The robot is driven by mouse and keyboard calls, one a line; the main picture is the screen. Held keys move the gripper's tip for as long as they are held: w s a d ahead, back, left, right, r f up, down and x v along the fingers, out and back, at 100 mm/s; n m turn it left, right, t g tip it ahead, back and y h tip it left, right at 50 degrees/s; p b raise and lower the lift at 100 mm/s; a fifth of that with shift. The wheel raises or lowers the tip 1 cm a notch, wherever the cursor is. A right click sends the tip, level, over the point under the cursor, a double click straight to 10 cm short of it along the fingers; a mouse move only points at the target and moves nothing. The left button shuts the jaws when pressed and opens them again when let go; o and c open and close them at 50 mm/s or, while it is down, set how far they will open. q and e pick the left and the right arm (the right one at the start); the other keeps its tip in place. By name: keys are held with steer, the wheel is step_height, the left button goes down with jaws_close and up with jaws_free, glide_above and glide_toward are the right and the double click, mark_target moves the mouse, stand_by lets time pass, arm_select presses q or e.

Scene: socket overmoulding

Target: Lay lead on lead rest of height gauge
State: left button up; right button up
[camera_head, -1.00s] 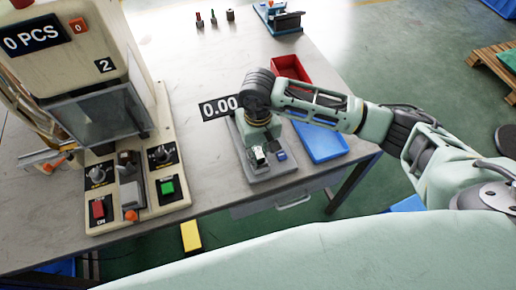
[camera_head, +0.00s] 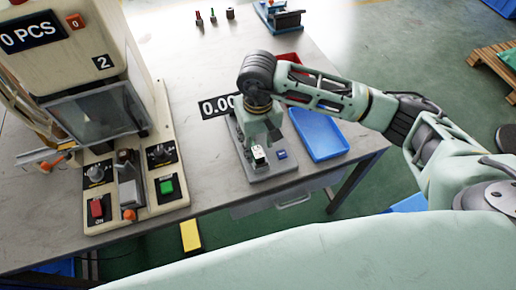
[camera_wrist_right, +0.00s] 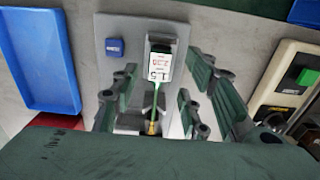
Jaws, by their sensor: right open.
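The height gauge (camera_head: 270,170) is a grey plate and block near the table's front edge, with a blue button (camera_head: 281,154) and a 0.00 display (camera_head: 217,106) behind it. The lead (camera_wrist_right: 152,98) shows in the right wrist view as a thin green wire with a brass-coloured end and a white printed tag (camera_wrist_right: 159,67). It lies along the gauge, tag on the grey block; exactly how the wire touches its rest is hard to tell. My right gripper (camera_wrist_right: 155,100) is open, its fingers apart on both sides of the lead; it also shows above the gauge (camera_head: 259,141).
A blue tray (camera_head: 320,135) stands right of the gauge, with a red bin (camera_head: 289,58) behind, partly covered by my arm. A press machine (camera_head: 100,110) with buttons stands at left. Bare table lies between machine and gauge.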

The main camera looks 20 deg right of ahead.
step_height(320, 180, up, 9)
steer(key=b, duration=0.2)
steer(key=shift+f, duration=0.2)
